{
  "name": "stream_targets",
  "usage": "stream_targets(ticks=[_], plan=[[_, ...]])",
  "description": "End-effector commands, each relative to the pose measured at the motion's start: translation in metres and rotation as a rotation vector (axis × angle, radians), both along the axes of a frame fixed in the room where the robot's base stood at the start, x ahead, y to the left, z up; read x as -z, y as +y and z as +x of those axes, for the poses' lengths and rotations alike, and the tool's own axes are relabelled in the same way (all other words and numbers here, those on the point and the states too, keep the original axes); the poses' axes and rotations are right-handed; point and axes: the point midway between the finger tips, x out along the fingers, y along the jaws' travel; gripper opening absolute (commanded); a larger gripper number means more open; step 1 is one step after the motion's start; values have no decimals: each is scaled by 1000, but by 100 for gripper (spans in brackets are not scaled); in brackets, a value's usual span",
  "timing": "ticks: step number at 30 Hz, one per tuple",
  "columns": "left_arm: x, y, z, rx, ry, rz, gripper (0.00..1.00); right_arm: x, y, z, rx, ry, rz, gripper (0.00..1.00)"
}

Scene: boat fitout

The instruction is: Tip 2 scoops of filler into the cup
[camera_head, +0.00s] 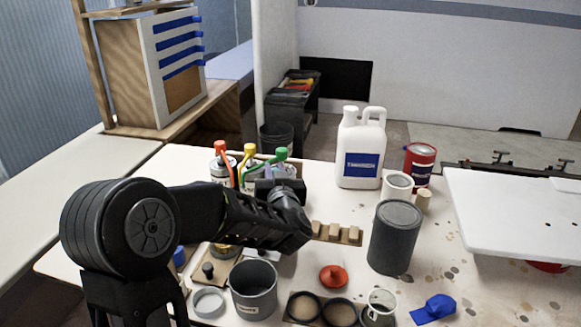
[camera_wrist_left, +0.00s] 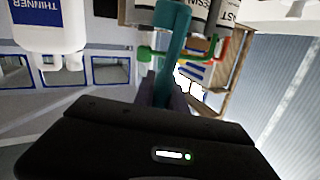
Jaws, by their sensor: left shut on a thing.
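My left gripper (camera_head: 268,174) is at the centre of the head view, in front of the pump-topped cans. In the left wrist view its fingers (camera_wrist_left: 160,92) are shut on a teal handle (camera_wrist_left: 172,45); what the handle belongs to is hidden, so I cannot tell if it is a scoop. A grey cup (camera_head: 253,291) with a pale label stands open on the bench below my left forearm. A dark grey tub (camera_head: 394,241) stands further right. My right gripper is not in view.
Cans with orange, yellow and green pumps (camera_head: 280,154) stand behind the gripper. A white thinner jug (camera_head: 361,155) and a red tin (camera_head: 419,163) stand at the back.

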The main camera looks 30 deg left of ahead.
Motion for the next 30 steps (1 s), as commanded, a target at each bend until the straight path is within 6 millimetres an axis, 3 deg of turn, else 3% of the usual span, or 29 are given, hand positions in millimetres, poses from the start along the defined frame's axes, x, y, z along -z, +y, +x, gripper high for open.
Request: stream_targets(ticks=[17, 30], plan=[[3, 0, 0, 0, 11, 2, 0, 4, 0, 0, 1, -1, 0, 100], [36, 0, 0, 1, 11, 2, 0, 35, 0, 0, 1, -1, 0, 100]])
